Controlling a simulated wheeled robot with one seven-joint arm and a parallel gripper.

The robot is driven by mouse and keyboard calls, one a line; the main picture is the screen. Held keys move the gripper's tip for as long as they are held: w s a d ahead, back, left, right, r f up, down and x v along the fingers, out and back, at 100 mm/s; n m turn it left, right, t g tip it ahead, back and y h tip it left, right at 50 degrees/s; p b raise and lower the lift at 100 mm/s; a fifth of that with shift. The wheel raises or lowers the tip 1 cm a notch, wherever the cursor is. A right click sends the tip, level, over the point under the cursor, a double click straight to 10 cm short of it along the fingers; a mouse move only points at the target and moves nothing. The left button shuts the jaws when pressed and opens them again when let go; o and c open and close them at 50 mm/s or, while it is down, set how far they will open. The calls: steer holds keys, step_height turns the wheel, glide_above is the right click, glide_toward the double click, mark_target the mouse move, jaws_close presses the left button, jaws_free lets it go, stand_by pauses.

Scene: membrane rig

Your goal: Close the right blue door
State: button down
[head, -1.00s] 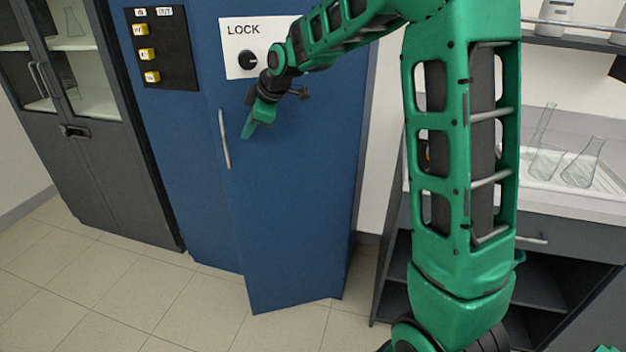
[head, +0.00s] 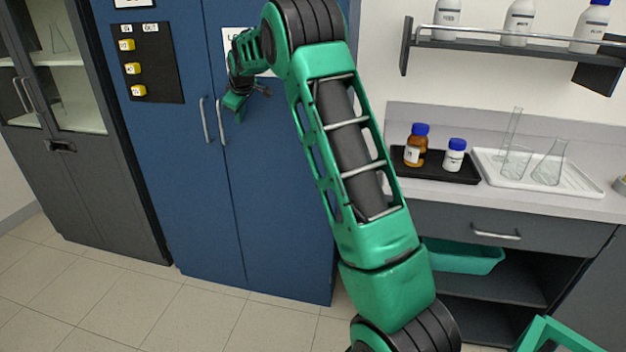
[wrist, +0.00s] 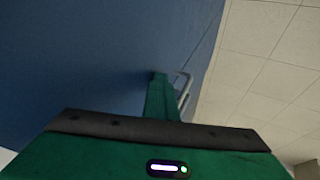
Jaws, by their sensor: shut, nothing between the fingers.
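The right blue door (head: 290,190) of the tall cabinet lies flush, or nearly so, with the left blue door (head: 190,190) in the head view. Its vertical handle (head: 220,121) stands beside the left door's handle (head: 205,120). My gripper (head: 231,106) is shut and empty, in front of the upper part of the right door, just right of its handle. In the wrist view the shut fingers (wrist: 158,80) point at the blue door surface (wrist: 90,60), close to the handles (wrist: 184,88). I cannot tell whether the fingertips touch the door.
My arm covers part of the LOCK panel. A dark glass-fronted cabinet (head: 95,150) stands left. On the right, a counter (head: 450,198) holds bottles and glassware. The tiled floor (head: 120,300) in front is clear.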

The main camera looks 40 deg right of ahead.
steer(key=shift+w+d+r, duration=0.2)
steer(key=shift+d+r, duration=0.05)
steer(key=shift+d, duration=0.3)
steer(key=s+a+r, duration=0.6)
steer(key=s+r, duration=0.1)
steer(key=s, duration=0.2)
steer(key=s+d+f+m+g, duration=0.2)
steer(key=s+d+m, duration=0.1)
steer(key=s, duration=1.1)
steer(key=s+d+f+m+g, duration=0.2)
steer(key=s+m, duration=0.1)
steer(key=s, duration=1.1)
steer(key=s+a+f+m+g, duration=0.1)
steer(key=s+f+m, duration=0.1)
steer(key=s, duration=0.7)
steer(key=s+a+f+m+g+y, duration=0.1)
steer(key=s+f, duration=0.3)
steer(key=s, duration=0.5)
steer(key=s+a+f+m+g+y, duration=0.1)
steer(key=s+a+f+m, duration=0.2)
steer(key=s, duration=0.7)
steer(key=shift+f, duration=0.45)
steer(key=shift+a, duration=0.1)
